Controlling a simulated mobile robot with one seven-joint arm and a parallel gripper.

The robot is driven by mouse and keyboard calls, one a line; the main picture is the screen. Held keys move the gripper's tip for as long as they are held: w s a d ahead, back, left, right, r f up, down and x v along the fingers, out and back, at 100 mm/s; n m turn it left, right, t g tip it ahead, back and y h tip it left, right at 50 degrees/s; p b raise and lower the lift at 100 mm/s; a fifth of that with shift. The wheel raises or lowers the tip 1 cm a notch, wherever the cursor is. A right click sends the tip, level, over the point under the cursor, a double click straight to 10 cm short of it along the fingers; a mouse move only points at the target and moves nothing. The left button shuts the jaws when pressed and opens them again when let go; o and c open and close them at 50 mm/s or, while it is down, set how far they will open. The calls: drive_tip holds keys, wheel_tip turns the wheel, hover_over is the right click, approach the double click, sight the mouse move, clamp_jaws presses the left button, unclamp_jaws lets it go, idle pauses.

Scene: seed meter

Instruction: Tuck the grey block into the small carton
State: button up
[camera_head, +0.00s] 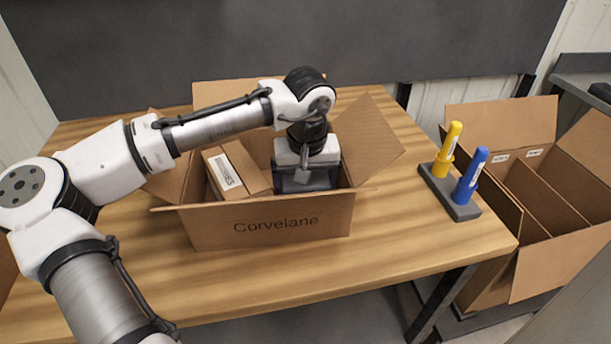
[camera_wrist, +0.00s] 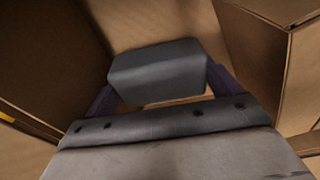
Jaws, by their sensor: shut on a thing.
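The small carton (camera_head: 265,222) stands open on the table, with its flaps spread and "Corvelane" printed on its front. My gripper (camera_head: 304,182) reaches down into its right half. In the wrist view my gripper (camera_wrist: 158,88) is shut on the grey block (camera_wrist: 155,68), with a finger on each side of it. Carton walls surround the block in that view. In the head view my gripper hides the block or blends with it. I cannot tell whether the block touches the carton floor.
A brown box (camera_head: 232,170) with a white label sits in the carton's left part. A yellow marker (camera_head: 447,148) and a blue marker (camera_head: 471,176) stand in a dark holder (camera_head: 438,188) on the table's right. A divided open carton (camera_head: 540,262) stands beyond the table's right edge.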

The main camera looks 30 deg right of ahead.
drive_tip(key=o, duration=0.7)
wheel_tip(320, 180, up, 12)
drive_tip(key=p, duration=1)
idle(0.5)
